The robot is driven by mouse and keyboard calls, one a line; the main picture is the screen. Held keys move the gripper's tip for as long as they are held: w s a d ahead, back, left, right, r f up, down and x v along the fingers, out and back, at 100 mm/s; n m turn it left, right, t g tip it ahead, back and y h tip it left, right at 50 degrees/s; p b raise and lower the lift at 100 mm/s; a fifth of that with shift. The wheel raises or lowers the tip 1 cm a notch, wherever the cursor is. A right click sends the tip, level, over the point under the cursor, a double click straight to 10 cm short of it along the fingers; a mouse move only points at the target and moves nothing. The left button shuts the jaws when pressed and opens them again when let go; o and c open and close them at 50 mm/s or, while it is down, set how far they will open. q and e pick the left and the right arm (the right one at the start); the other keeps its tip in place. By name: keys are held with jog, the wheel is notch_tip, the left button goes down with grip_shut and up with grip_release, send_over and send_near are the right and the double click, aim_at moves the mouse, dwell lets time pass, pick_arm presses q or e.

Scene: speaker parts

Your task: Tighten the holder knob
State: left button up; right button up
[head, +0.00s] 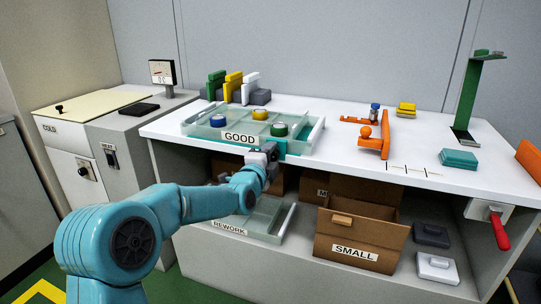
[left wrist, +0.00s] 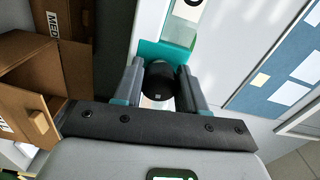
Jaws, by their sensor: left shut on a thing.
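A dark round knob (left wrist: 157,80) sits between the two fingers of my left gripper (left wrist: 160,72) in the left wrist view. The fingers are shut on its sides. Behind the knob is a teal plate (left wrist: 185,57), which also shows at the bench's front edge in the head view (head: 297,147), beside the GOOD tray. In the head view my left gripper (head: 268,150) reaches up to this edge from below, and the knob is hidden there. I cannot tell how far the knob is turned. My right gripper is not in view.
The clear GOOD tray (head: 207,132) holds several round coloured parts. An orange stand (head: 373,143) is farther right on the white bench (head: 340,163). Below are the REWORK tray (head: 285,222) and a cardboard SMALL box (head: 330,228). A red lever (head: 499,230) sticks out at the right.

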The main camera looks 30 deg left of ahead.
pick_arm(q)
jog(key=shift+f+m, duration=0.15)
jog(key=shift+m, duration=0.45)
jog(key=o, duration=1)
jog(key=shift+o, duration=0.2)
jog(key=p+v, duration=0.1)
jog(key=v, duration=1.5)
jog(key=shift+s, duration=0.2)
jog(key=shift+d, duration=0.15)
